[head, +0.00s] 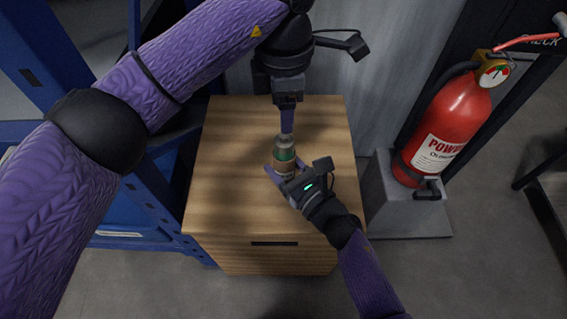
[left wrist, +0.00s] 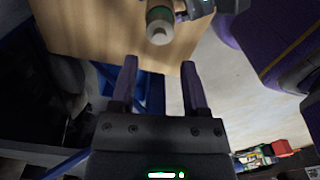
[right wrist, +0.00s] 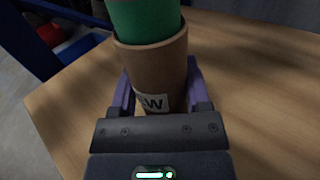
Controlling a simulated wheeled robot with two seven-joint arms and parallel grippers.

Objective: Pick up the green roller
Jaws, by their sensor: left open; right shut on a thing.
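The green roller (head: 285,154) stands upright in a brown cup (head: 284,169) above the wooden cabinet top. In the right wrist view the green roller (right wrist: 146,18) rises out of the brown cup (right wrist: 152,62), which bears a white label. My right gripper (head: 281,173) is shut around the cup from the front right. My left gripper (head: 287,126) points down just above the roller's pale top end and is open. In the left wrist view, the roller's pale end (left wrist: 159,35) lies beyond the two open fingers (left wrist: 159,64), with nothing between them.
The wooden cabinet (head: 230,170) has a free top around the cup. A blue shelf frame (head: 160,190) stands on the left. A red fire extinguisher (head: 455,120) stands on a grey block (head: 400,215) to the right. A grey wall is behind.

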